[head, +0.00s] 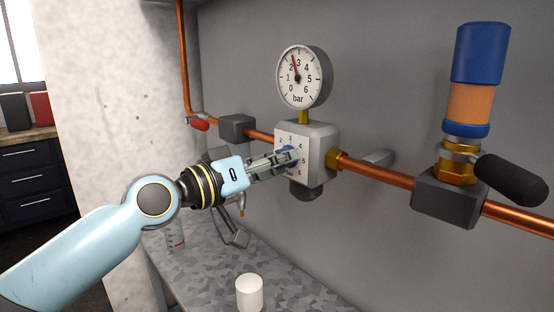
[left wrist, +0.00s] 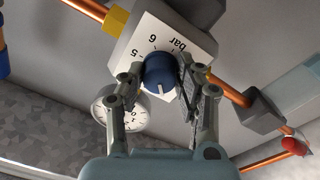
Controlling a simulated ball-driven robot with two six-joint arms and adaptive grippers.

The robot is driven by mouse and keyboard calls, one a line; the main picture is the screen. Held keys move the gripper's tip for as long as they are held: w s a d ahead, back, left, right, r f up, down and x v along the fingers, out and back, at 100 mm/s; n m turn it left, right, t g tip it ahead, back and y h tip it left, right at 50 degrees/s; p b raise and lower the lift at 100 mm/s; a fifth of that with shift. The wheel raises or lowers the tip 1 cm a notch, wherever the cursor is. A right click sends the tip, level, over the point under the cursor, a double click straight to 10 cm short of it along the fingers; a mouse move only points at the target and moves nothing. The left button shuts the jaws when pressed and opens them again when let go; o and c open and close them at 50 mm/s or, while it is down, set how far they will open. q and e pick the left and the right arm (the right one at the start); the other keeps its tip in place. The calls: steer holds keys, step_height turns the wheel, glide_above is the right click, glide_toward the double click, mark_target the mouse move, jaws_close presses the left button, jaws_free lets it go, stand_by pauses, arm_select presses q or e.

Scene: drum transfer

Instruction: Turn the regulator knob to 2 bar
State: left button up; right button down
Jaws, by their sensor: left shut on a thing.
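The blue regulator knob (left wrist: 158,72) sits on the front of the white regulator block (head: 322,140), inside a printed number scale with "bar". My left gripper (head: 288,158) is shut on the knob, with one finger on each side of it in the left wrist view (left wrist: 160,85). A white mark shows on the knob's face, pointing down in that view. In the head view the fingers hide most of the knob. The round pressure gauge (head: 312,80) stands above the block. Its red needle points up and slightly left, around the 2 to 3 part of the dial.
A copper pipe (head: 375,175) runs through the block along the grey wall. A valve body (head: 447,195) with a black handle (head: 510,180) is at right, under a blue and orange cylinder (head: 470,105). A white cup (head: 249,292) stands on the speckled counter (head: 215,275) below.

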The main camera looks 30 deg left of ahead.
stand_by(0.3)
arm_select(q)
steer(key=o, duration=1.1)
steer(key=shift+o, duration=0.2)
steer(key=v, duration=0.7)
steer(key=shift+s, duration=0.25)
steer(key=shift+a+f, duration=0.1)
steer(key=shift+f, duration=0.1)
